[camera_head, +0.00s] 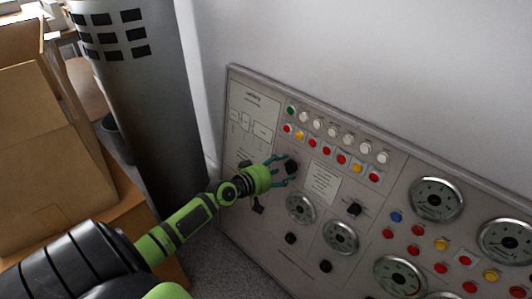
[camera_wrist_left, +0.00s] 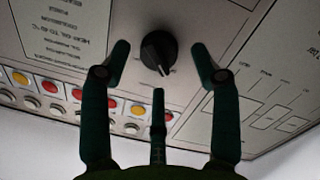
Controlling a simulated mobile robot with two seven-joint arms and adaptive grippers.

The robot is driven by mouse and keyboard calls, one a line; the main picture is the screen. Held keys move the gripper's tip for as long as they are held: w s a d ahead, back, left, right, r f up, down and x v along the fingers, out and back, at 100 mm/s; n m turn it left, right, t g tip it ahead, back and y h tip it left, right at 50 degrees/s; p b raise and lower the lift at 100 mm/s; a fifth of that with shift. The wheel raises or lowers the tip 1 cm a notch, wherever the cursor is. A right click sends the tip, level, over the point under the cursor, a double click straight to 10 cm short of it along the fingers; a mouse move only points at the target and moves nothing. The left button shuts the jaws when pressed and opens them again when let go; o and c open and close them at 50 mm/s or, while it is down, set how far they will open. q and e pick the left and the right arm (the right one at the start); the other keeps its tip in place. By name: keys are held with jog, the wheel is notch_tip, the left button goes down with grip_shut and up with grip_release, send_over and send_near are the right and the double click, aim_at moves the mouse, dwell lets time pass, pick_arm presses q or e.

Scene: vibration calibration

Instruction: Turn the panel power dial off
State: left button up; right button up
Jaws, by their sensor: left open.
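A grey control panel (camera_head: 262,240) leans against the wall in the head view. A black dial (camera_head: 291,167) sits on it, below the rows of coloured buttons. In the left wrist view the dial (camera_wrist_left: 158,52) is a round black knob with a pointer ridge. My left gripper (camera_head: 282,171) is open at the dial, with a finger on either side of it. In the wrist view, the fingers of the left gripper (camera_wrist_left: 160,62) are apart from the knob, with gaps on both sides. My right gripper is not in view.
Other black knobs (camera_head: 354,208), round gauges (camera_head: 435,199) and several red, yellow, white and blue buttons crowd the panel. A dark grey cylinder (camera_head: 150,120) and cardboard boxes (camera_head: 45,170) stand to the left. Carpet (camera_head: 215,262) shows below the panel.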

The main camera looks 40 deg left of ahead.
pick_arm(q)
jog(key=v, duration=1)
jog(key=shift+s+r, duration=0.15)
jog(key=shift+s, duration=0.05)
